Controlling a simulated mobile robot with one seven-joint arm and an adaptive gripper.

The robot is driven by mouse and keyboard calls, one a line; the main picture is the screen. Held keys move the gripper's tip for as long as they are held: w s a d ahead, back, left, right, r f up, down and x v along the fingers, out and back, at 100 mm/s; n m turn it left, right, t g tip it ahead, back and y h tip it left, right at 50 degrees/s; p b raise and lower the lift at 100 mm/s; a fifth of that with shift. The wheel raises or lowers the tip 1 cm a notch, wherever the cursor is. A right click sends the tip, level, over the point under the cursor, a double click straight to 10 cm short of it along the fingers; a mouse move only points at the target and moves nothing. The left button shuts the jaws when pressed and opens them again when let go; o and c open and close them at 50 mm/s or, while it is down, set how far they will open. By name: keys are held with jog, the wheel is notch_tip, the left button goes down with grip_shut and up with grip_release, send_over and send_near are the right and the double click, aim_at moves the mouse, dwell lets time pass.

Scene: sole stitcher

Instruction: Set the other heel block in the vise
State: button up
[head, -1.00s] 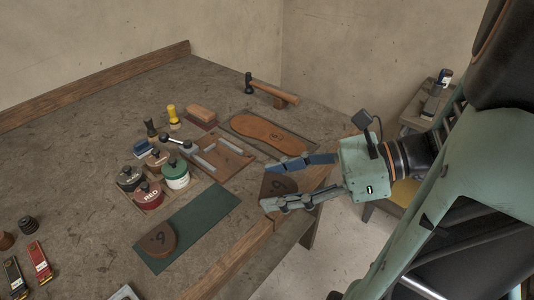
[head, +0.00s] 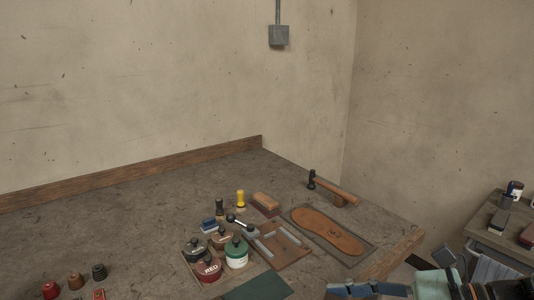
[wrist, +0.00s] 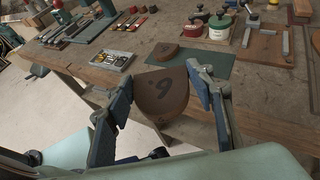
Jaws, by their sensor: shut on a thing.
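A brown heel block marked with a 6 or 9 (wrist: 160,95) is between the fingers of my gripper (wrist: 162,72) in the wrist view. The gripper is shut on it and holds it off the bench front. Another brown heel block (wrist: 166,53) lies on the green mat (wrist: 206,61). In the head view only the fingers of my gripper (head: 368,288) show at the bottom edge; the held block is out of frame. A wooden board with metal bars and a dark-knobbed lever (head: 289,256), which looks like the vise, sits beyond the mat and appears empty.
Pots (head: 209,270) and a green-and-white tin (head: 236,252) crowd the vise's left. A leather sole (head: 328,230) lies to its right, a hammer (head: 333,189) behind. A grey tray of small parts (wrist: 113,60) is at the bench's front edge.

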jog(key=w+f+m+t, duration=0.1)
jog(key=w+f, duration=0.2)
jog(key=w, duration=0.4)
jog(key=w+d+f+m+t+h, duration=0.1)
jog(key=w+f, duration=0.3)
jog(key=w, duration=0.3)
jog(key=w+f+m+t, duration=0.1)
jog(key=w+f, duration=0.2)
jog(key=w, duration=0.4)
jog(key=shift+w+d+f+h, duration=0.25)
jog(key=shift+d+f+h, duration=0.05)
jog(key=shift+d, duration=0.1)
notch_tip(320, 180, up, 13)
jog(key=p, duration=1.9)
jog(key=shift+w+f+p, duration=0.2)
jog(key=shift+w+p, duration=0.05)
jog(key=shift+p, duration=0.1)
jog(key=shift+a, duration=0.1)
